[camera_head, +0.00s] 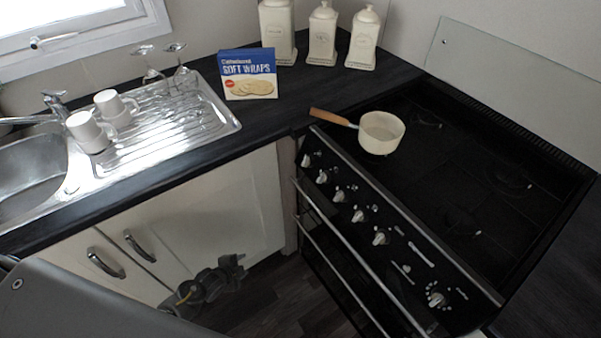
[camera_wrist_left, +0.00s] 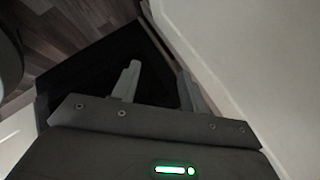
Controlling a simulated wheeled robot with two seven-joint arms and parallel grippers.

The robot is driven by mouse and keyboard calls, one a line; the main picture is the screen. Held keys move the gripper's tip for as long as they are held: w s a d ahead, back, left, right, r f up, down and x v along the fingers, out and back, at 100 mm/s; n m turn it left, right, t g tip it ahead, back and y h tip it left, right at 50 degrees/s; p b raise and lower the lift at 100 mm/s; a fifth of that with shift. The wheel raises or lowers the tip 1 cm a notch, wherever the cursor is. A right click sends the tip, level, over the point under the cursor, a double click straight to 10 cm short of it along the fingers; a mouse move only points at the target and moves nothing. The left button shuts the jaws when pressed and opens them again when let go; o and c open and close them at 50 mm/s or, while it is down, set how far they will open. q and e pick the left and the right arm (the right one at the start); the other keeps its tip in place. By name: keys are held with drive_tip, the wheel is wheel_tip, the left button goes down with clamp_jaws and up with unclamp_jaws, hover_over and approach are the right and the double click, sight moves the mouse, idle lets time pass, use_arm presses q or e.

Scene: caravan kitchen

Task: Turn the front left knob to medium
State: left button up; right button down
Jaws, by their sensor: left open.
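The black stove (camera_head: 470,170) stands at the right, with a row of several pale knobs along its sloped front panel. The far knob (camera_head: 306,160) is nearest the corner, with others such as this knob (camera_head: 340,195) and this knob (camera_head: 380,238) along the row. No label tells which burner each serves, and their settings are too small to read. My left gripper (camera_head: 236,268) is low in front of the white cupboard, left of the stove and apart from the knobs. Its two fingers are spread and empty in the left wrist view (camera_wrist_left: 158,78). My right gripper is not in view.
A cream saucepan (camera_head: 381,132) with a wooden handle sits on the stove's back left area. A metal rail (camera_head: 350,255) runs below the knobs. The sink drainer (camera_head: 200,120) with mugs, the wraps box (camera_head: 248,75) and canisters (camera_head: 322,35) are on the counter.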

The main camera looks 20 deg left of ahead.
use_arm(q)
drive_tip(key=w+r+m+t+h+b, duration=0.1)
drive_tip(key=w+r+m+t+b, duration=0.2)
drive_tip(key=w+r+m, duration=0.45)
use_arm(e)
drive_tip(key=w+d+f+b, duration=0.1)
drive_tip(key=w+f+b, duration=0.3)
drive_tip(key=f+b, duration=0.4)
use_arm(q)
drive_tip(key=m+t+h+p, duration=0.25)
drive_tip(key=m+h, duration=0.65)
drive_tip(key=m, duration=1.4)
approach(305, 160)
drive_tip(key=p+x, duration=0.1)
drive_tip(key=x, duration=0.8)
drive_tip(key=shift+w+r, duration=0.1)
drive_tip(key=shift+w, duration=0.1)
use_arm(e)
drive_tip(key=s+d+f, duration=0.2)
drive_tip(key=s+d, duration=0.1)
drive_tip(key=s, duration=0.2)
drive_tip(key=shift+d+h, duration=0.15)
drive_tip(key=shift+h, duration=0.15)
use_arm(q)
clamp_jaws()
